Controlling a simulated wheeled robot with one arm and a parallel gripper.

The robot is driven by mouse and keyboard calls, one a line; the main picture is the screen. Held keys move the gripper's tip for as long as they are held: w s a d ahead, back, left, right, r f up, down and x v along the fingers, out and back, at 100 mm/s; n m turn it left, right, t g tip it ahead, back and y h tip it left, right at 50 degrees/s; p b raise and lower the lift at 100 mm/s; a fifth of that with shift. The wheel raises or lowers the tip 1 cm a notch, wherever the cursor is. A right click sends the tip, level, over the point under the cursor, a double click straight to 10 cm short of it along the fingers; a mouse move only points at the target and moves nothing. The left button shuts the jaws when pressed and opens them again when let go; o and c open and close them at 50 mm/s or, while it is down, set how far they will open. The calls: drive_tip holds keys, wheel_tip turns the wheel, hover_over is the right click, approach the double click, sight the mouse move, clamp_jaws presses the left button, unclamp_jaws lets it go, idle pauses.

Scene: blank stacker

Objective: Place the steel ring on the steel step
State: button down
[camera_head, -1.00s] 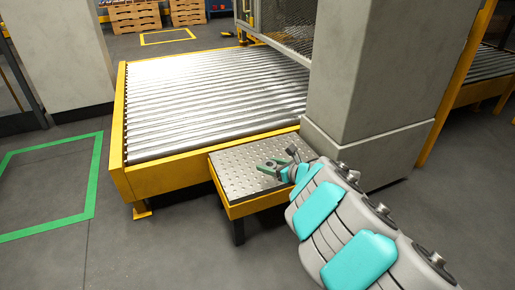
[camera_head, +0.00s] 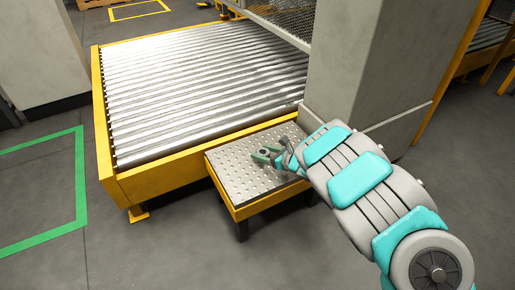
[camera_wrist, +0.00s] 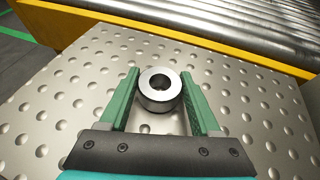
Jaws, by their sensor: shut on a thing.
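The steel ring (camera_wrist: 160,91) is a short, shiny cylinder with a hole in its top. In the wrist view it sits between the two green fingers of my gripper (camera_wrist: 162,100), which is shut on it. The ring is upright. The steel step (camera_wrist: 75,75) is a studded metal plate below the ring and fingers. I cannot tell whether the ring touches the plate. In the head view my gripper (camera_head: 265,156) is over the middle of the step (camera_head: 240,184), and the ring is too small to make out clearly.
A yellow-framed roller conveyor (camera_head: 190,85) borders the step's far side. A grey concrete pillar (camera_head: 365,60) stands close on the right, near my arm. A green floor marking (camera_head: 78,190) lies at left. Open floor is in front of the step.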

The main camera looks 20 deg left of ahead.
drive_tip(key=shift+f+b, duration=0.25)
drive_tip(key=shift+b, duration=0.1)
drive_tip(key=shift+c, duration=0.5)
unclamp_jaws()
drive_tip(key=shift+r, duration=0.1)
drive_tip(key=shift+r+p, duration=0.25)
drive_tip(key=shift+p, duration=0.3)
drive_tip(key=v, duration=1.2)
drive_tip(key=shift+f+b, duration=0.2)
drive_tip(key=shift+b, duration=0.2)
